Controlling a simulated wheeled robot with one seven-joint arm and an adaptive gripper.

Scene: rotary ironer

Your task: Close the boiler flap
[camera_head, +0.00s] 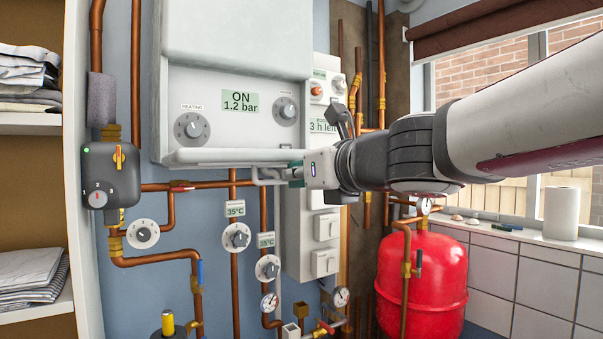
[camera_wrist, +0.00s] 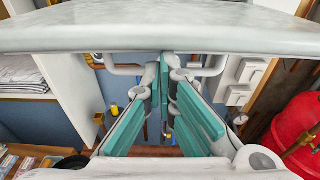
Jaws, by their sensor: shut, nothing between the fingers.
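The white boiler (camera_head: 236,40) hangs on the blue wall. Its flap (camera_head: 222,156) is down and stands out like a shelf below the control panel, so the dials and the "ON 1.2 bar" display show. My gripper (camera_head: 291,172) is shut and empty at the flap's right end, at about its height or slightly below. In the wrist view, the flap (camera_wrist: 160,38) spans the top as a wide white edge. My teal fingers come together at their tips (camera_wrist: 168,62) right at its lower edge. I cannot tell whether they touch it.
Copper pipes, gauges and valves run below the boiler. A red tank (camera_head: 422,285) stands right, under the window sill. Shelves with folded cloth (camera_head: 30,280) are at the left.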

